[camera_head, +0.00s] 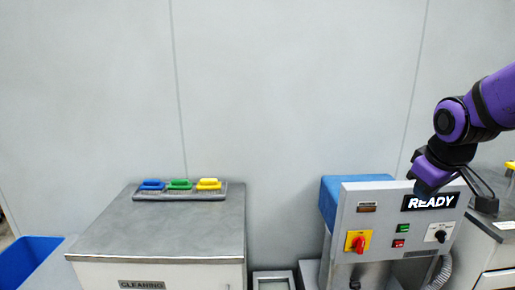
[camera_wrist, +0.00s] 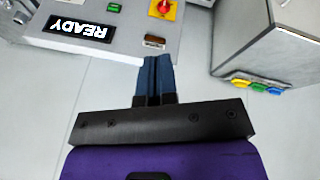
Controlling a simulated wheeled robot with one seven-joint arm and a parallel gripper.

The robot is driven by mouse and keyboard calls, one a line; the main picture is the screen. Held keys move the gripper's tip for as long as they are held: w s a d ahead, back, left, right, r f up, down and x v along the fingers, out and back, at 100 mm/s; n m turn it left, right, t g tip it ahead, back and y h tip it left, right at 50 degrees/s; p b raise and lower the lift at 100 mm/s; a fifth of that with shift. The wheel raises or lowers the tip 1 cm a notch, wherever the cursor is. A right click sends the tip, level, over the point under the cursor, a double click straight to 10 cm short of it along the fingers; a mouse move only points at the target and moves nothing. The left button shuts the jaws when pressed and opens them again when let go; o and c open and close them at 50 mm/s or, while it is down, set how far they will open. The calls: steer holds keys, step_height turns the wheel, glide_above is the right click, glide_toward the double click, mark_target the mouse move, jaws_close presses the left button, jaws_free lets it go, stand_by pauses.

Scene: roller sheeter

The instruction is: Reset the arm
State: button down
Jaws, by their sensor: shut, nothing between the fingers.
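My purple arm comes in from the right in the head view. My gripper (camera_head: 428,186) hangs in front of the upper part of the roller sheeter's control panel (camera_head: 375,215), near the "READY" display (camera_head: 430,201). In the wrist view my gripper (camera_wrist: 156,62) shows two dark blue fingers pressed together with nothing between them. The wrist view shows the panel upside down beyond the fingertips, with the display (camera_wrist: 80,29) at left. I cannot tell whether the fingertips touch the panel.
A cleaning cabinet (camera_head: 150,225) stands at left, carrying a tray (camera_head: 200,196) with blue, green and yellow brushes. A blue bin (camera_head: 25,262) is at far left. Another metal cabinet (camera_head: 490,245) stands at right, close to my arm. The wall space above the cleaning cabinet is clear.

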steer(key=s+a+r+m, duration=0.2)
steer(key=s+r, duration=0.1)
steer(key=s, duration=0.5)
steer(key=s+a+r+m+y, duration=0.1)
steer(key=s+a+r+m, duration=0.1)
steer(key=s, duration=0.6)
steer(key=shift+s+a+r+t, duration=0.2)
steer(key=shift+r+t, duration=0.2)
steer(key=shift+r, duration=0.4)
steer(key=c, duration=1.8)
jaws_free()
steer(key=shift+d, duration=0.1)
steer(key=shift+c, duration=0.2)
